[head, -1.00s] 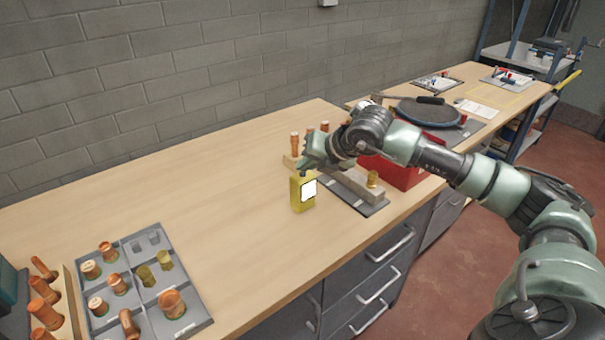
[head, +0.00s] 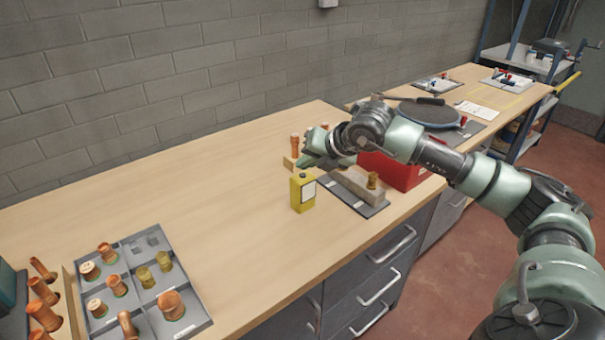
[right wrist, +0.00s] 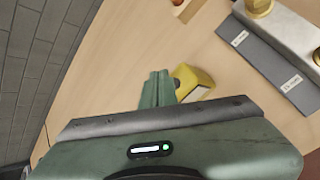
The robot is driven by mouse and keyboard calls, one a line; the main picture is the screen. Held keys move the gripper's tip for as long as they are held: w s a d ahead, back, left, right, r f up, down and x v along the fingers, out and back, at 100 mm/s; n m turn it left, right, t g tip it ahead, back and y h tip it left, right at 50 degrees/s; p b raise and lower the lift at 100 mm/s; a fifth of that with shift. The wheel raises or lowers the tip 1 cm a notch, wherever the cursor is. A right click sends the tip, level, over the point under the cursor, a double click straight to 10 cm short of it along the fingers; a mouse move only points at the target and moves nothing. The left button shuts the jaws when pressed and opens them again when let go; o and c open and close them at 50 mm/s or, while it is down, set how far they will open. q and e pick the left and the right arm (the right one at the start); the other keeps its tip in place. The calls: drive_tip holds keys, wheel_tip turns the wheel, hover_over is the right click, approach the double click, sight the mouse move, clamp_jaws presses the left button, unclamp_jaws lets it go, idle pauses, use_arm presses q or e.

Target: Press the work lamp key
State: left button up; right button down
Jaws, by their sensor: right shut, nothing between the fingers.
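The work lamp (head: 302,194) is a small yellow box with a pale front panel, standing upright on the wooden bench. A small dark key (head: 302,175) is on its top. The panel looks dull white now. My right gripper (head: 303,163) is above and just behind the lamp, apart from the key as far as I can tell. My left gripper is not in view.
A grey plate with a metal block (head: 358,186) is right of the lamp, with a red box (head: 395,172) behind. A grey tray of copper fittings (head: 140,262) lies at the front left. The bench between tray and lamp is clear.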

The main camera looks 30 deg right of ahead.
sight(306, 178)
wheel_tip(306, 178, up, 6)
drive_tip(key=p, duration=0.2)
drive_tip(key=shift+p, duration=0.35)
drive_tip(key=shift+f, duration=0.1)
idle(0.6)
